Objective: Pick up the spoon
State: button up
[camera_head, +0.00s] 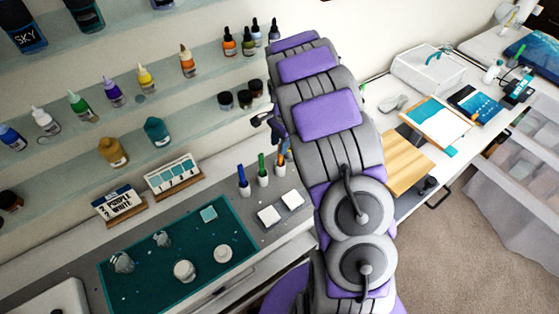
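I cannot make out a spoon in this view; my arm covers a large part of the middle. A dark piece that looks like part of my gripper (268,120) sticks out to the left of my purple and grey arm. It appears in front of the shelf wall, above the upright blue, green and orange tools. Most of the gripper is hidden behind the arm, so I cannot tell whether it is open or shut, or whether it holds anything.
A teal mat (150,275) with several small cups lies on the grey counter at lower left. Glass shelves with bottles line the wall. A wooden board (408,160) and a clear box (425,68) are at right.

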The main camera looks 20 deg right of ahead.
aim_at(279, 158)
jog(key=f, duration=0.4)
jog(key=shift+s+d+f, duration=0.1)
jog(key=shift+s+d, duration=0.05)
jog(key=shift+s, duration=0.05)
jog(key=shift+a, duration=0.3)
jog(key=c, duration=0.6)
jog(key=shift+d, duration=0.25)
grip_shut()
